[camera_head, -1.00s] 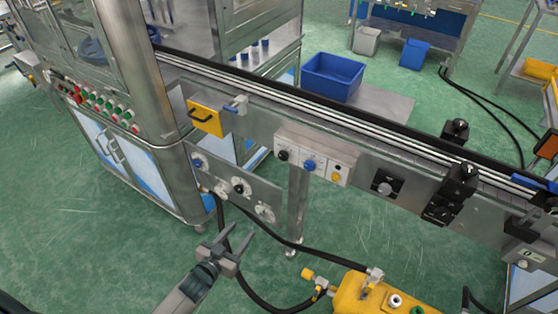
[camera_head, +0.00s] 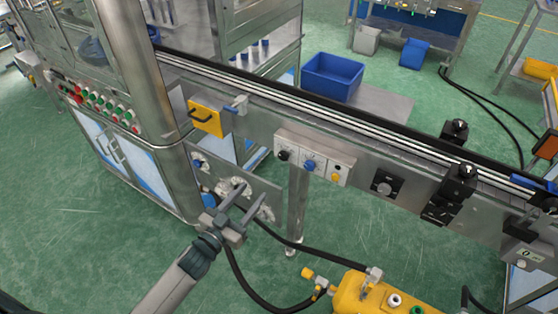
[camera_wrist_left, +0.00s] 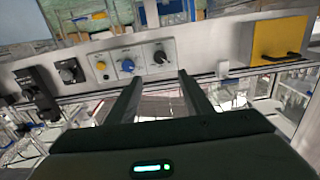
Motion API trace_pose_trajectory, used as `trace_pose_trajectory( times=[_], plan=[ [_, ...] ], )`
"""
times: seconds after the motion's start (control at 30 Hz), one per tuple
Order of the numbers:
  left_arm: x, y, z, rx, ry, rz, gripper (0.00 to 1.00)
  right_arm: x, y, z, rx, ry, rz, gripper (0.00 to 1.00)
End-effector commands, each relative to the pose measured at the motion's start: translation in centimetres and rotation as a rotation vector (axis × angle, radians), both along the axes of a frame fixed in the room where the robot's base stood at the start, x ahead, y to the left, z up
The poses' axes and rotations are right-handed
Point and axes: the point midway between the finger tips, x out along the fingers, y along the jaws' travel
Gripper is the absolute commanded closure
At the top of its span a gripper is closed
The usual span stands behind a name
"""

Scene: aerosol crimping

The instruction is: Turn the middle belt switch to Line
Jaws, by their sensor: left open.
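A white switch panel (camera_head: 297,157) is fixed to the side of the conveyor. It carries a black knob (camera_head: 283,155), a blue knob (camera_head: 309,165) in the middle and a yellow knob (camera_head: 335,177). In the left wrist view the blue knob (camera_wrist_left: 128,65) stands between the yellow knob (camera_wrist_left: 101,65) and the black knob (camera_wrist_left: 160,57). Labels are too small to read. My left gripper (camera_head: 247,193) is open and empty, below and left of the panel in the head view, apart from it. In the left wrist view its fingertips (camera_wrist_left: 159,77) point toward the panel.
A yellow plate with a handle (camera_head: 205,118) sits left of the panel. A lower plate with fittings (camera_head: 268,187) is partly hidden behind my gripper. A black dial (camera_head: 384,188) sits right of the panel. A yellow machine (camera_head: 362,292) with hoses stands on the floor below.

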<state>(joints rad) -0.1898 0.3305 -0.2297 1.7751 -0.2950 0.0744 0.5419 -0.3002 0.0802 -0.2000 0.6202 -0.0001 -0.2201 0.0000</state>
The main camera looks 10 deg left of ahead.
Motion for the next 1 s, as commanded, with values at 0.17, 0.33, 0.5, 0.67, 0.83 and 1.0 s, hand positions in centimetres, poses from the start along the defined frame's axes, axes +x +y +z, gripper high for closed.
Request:
trace_pose_trajectory(
  times=[0.17,0.33,0.5,0.67,0.83,1.0],
  plan=[
    [2.2,-0.7,0.3,0.001,-0.003,0.000,0.54,0.0,0.0,0.7,0.000,0.000,0.000,1.00],
    [4.9,-1.6,0.4,0.001,-0.001,0.001,0.54,0.0,0.0,1.4,0.000,0.000,0.000,1.00],
    [7.7,-2.6,0.3,0.000,-0.001,0.000,0.54,0.0,0.0,2.1,0.000,0.000,0.000,1.00],
    [10.4,-3.5,0.3,0.001,0.000,0.001,0.54,0.0,0.0,2.7,0.000,0.000,0.000,1.00],
    [12.9,-4.3,0.2,0.000,0.000,0.000,0.54,0.0,0.0,3.1,0.000,0.000,0.000,1.00],
    [14.6,-4.9,0.1,0.000,-0.001,0.000,0.54,0.0,0.0,3.2,0.000,0.000,0.000,1.00]
  ],
)
